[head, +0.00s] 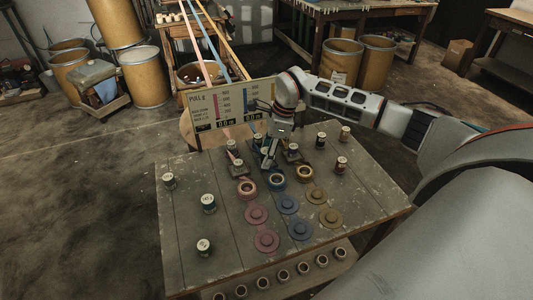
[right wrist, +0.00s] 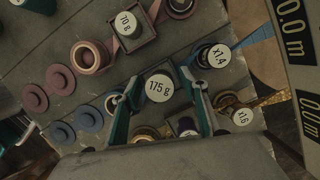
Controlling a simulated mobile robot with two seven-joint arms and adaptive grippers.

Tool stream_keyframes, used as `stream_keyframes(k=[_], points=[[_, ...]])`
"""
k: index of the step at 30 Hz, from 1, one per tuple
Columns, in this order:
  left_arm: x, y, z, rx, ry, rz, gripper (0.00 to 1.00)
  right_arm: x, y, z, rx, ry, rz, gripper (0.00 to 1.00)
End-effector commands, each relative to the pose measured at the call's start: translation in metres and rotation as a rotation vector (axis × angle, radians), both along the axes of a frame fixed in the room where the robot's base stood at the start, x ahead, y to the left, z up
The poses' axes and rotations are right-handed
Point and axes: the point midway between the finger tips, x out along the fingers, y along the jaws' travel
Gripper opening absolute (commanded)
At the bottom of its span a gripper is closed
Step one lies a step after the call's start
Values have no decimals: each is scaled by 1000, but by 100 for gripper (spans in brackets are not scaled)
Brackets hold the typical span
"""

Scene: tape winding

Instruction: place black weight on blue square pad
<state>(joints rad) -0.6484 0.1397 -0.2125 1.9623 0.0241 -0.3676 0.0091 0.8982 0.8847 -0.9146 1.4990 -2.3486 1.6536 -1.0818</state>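A black weight with a white "175 g" label (right wrist: 160,88) sits upright in the right wrist view, at a square pad in line with the blue ring and discs. The pad's own colour is mostly hidden under the weight and fingers. My right gripper (right wrist: 159,77) has its two teal fingers on either side of the weight, apparently with small gaps, so it looks open around it. In the head view my right gripper (head: 267,160) points down at the middle pad and hides most of the weight. My left gripper is not in view.
A weight marked "70 g" (right wrist: 127,22) stands on the neighbouring pad. A weight marked "x1.4" (right wrist: 214,56) is close to the right finger. A readout board (head: 233,104) stands behind.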

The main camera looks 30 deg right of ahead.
Motion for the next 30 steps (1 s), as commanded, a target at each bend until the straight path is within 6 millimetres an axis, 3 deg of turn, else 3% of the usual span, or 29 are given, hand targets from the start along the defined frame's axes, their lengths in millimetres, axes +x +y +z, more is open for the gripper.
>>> stream_keyframes(k=[7,11,24,30], points=[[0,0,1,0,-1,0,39,0,0,2,0,0,0,44],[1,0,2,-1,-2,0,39,0,-3,12,-1,-3,-1,44],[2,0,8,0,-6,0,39,-12,-22,94,-2,-3,-1,44],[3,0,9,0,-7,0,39,-16,-27,115,0,-1,0,44]])
